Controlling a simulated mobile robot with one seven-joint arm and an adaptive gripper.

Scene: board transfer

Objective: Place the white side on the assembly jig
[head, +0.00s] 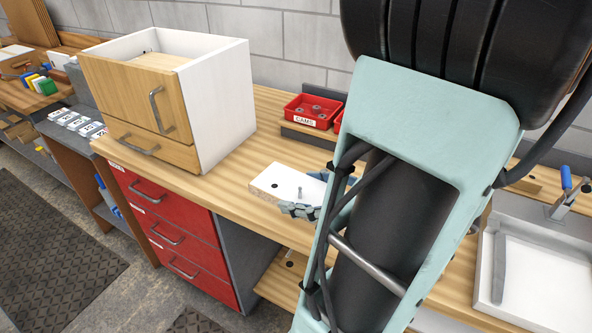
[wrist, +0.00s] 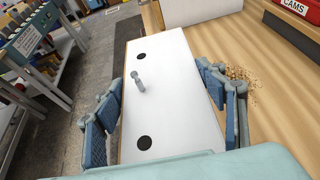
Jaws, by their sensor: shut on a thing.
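The white side (head: 275,180) is a flat white board with a pin standing up from it. In the wrist view the white side (wrist: 175,62) lies between the fingers, with two dark round holes and the metal pin on its face. My gripper (wrist: 165,105) is shut on its two long edges with blue-grey padded fingers. In the head view my gripper (head: 312,207) is partly hidden by my arm, and the board is over the wooden bench. The assembly jig (head: 484,268) seems to be the grey frame with a white bed and blue-handled clamp at the right edge, partly cut off.
A cabinet (head: 222,105) with white sides and wooden fronts stands on the bench (head: 215,182) at left. A red bin labelled CAMS (head: 312,111) is at the back. Wood crumbs (wrist: 240,74) lie beside the right finger. Red drawers (head: 170,235) are below the bench.

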